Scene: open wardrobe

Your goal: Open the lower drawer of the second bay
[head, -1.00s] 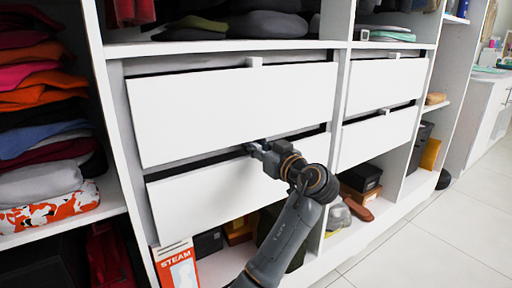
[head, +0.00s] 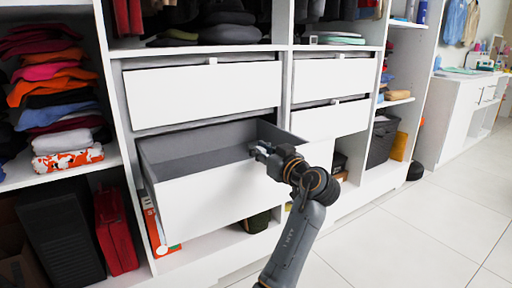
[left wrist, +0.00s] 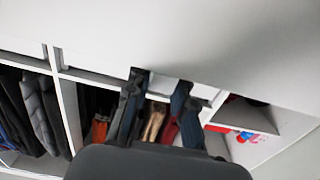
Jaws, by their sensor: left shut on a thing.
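The lower drawer (head: 220,195) of the second bay is pulled well out in the head view, and its grey inside (head: 200,150) looks empty. My left gripper (head: 262,152) is at the top edge of its white front, toward the right end. It is shut on the drawer's handle, which is mostly hidden by the fingers. In the left wrist view the two dark fingers (left wrist: 160,85) reach to the pale drawer front (left wrist: 220,40). The upper drawer (head: 205,92) above is closed. My right gripper is not in view.
Folded clothes (head: 60,90) fill the shelf to the left. A red case (head: 115,230) and an orange-and-white box (head: 160,235) stand low, left of and below the drawer. Two closed drawers (head: 330,120) are to the right. The tiled floor (head: 400,235) at right is clear.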

